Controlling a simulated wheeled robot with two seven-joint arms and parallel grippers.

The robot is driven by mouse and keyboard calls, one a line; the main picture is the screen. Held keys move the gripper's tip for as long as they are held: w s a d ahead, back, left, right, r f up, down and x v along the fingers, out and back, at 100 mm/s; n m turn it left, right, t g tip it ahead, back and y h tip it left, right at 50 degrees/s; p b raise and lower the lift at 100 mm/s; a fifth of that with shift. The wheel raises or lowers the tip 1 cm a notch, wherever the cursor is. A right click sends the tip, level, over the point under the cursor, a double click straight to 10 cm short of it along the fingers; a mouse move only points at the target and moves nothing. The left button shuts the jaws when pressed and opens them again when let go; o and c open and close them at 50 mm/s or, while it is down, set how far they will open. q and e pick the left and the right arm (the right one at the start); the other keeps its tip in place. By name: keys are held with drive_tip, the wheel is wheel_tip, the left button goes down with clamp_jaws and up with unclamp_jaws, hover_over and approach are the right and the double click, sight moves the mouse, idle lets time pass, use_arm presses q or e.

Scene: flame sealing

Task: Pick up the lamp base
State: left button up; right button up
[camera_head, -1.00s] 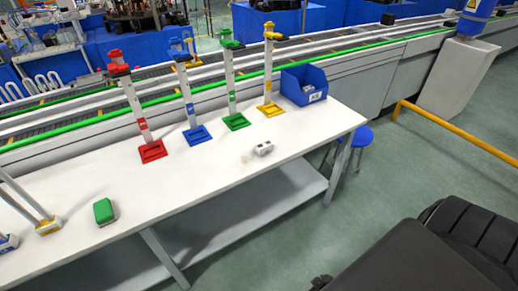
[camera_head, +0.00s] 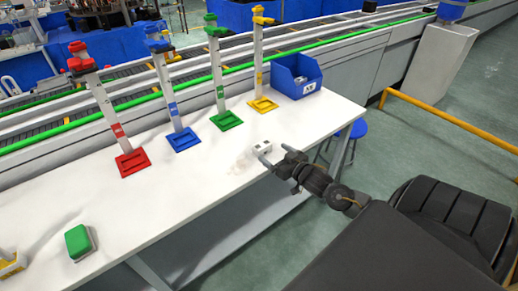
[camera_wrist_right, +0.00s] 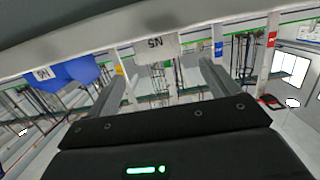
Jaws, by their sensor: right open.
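A small white block, seemingly the lamp base (camera_head: 262,146), sits on the white table (camera_head: 215,180) near its front edge. It is partly hidden by my right gripper (camera_head: 270,153), which reaches over the front edge from the right. In the right wrist view, a white labelled block (camera_wrist_right: 155,46) shows between and beyond the fingers of the right gripper (camera_wrist_right: 161,75). The gripper is open, with nothing held. Whether a finger touches the block I cannot tell. My left gripper is not in view.
Red (camera_head: 132,162), blue (camera_head: 183,139), green (camera_head: 226,121) and yellow (camera_head: 262,105) stands with tall posts line the table's back. A blue bin (camera_head: 297,77) is at the back right. A green-topped block (camera_head: 78,241) sits front left. The middle front is clear.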

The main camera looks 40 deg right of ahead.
sight(266, 147)
drive_tip(key=w, duration=0.4)
drive_tip(key=shift+d+f, duration=0.3)
drive_tip(key=shift+f, duration=0.05)
drive_tip(key=shift+w, duration=0.6)
drive_tip(key=w, duration=0.2)
drive_tip(key=w+f+p, duration=0.1)
drive_tip(key=w, duration=0.1)
drive_tip(key=shift+w+a+f, duration=0.15)
drive_tip(key=shift+w, duration=0.15)
drive_tip(key=shift+s, duration=0.1)
drive_tip(key=c, duration=1.2)
drive_tip(key=shift+o, duration=0.2)
